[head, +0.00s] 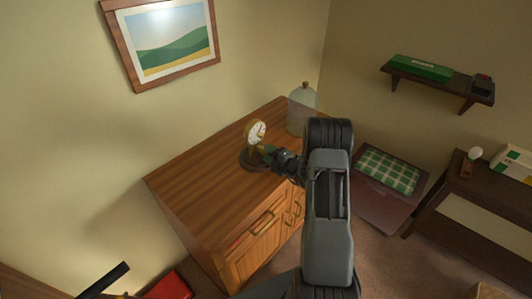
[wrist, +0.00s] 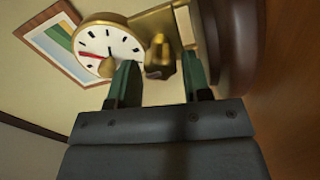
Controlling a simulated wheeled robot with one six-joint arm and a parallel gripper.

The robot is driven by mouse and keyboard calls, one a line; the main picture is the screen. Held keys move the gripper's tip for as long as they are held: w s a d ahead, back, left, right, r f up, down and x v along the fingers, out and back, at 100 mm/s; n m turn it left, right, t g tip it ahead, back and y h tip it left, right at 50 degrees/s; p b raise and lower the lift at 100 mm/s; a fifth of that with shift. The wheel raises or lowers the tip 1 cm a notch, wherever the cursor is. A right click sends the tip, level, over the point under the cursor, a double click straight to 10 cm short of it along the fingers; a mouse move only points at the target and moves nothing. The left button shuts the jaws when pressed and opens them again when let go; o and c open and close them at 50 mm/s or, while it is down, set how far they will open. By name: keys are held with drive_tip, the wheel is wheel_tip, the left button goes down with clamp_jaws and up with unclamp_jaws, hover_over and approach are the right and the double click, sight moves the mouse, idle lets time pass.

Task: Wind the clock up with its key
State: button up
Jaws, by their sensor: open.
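The clock (head: 256,131) has a white dial in a brass rim and stands on a dark round base (head: 247,163) on the wooden cabinet. In the wrist view its dial (wrist: 108,42) shows black marks and a red hand. A brass piece that looks like the key (wrist: 158,50) sticks out near the brass post, beside the dial. My gripper (wrist: 159,64) is open, with its green fingers on either side of this piece in the picture. I cannot tell whether they touch it. In the head view my gripper (head: 270,153) is right at the clock, and the key cannot be made out.
A glass dome (head: 302,110) stands at the cabinet's back corner. The cabinet top (head: 205,165) is bare left of the clock. A framed picture (head: 165,40) hangs on the wall. A shelf (head: 440,82) and a dark side table (head: 455,205) are at the right.

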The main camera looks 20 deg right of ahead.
drive_tip(key=b+v, duration=0.1)
drive_tip(key=v, duration=1.1)
drive_tip(key=s+a+n+g+y, duration=0.1)
drive_tip(key=s+a+n+g, duration=0.55)
drive_tip(key=n, duration=0.85)
drive_tip(key=s+a+n+g+y, duration=0.2)
drive_tip(key=s+a+n+g, duration=0.5)
drive_tip(key=n, duration=0.7)
drive_tip(key=s+a+r+n+h, duration=0.2)
drive_tip(key=r+n+h, duration=0.3)
drive_tip(key=n, duration=0.6)
drive_tip(key=s+a+r+n+h, duration=0.2)
drive_tip(key=r+n+h, duration=0.3)
drive_tip(key=r+n, duration=0.5)
drive_tip(key=shift+a+n+t, duration=0.35)
drive_tip(key=shift+n, duration=0.25)
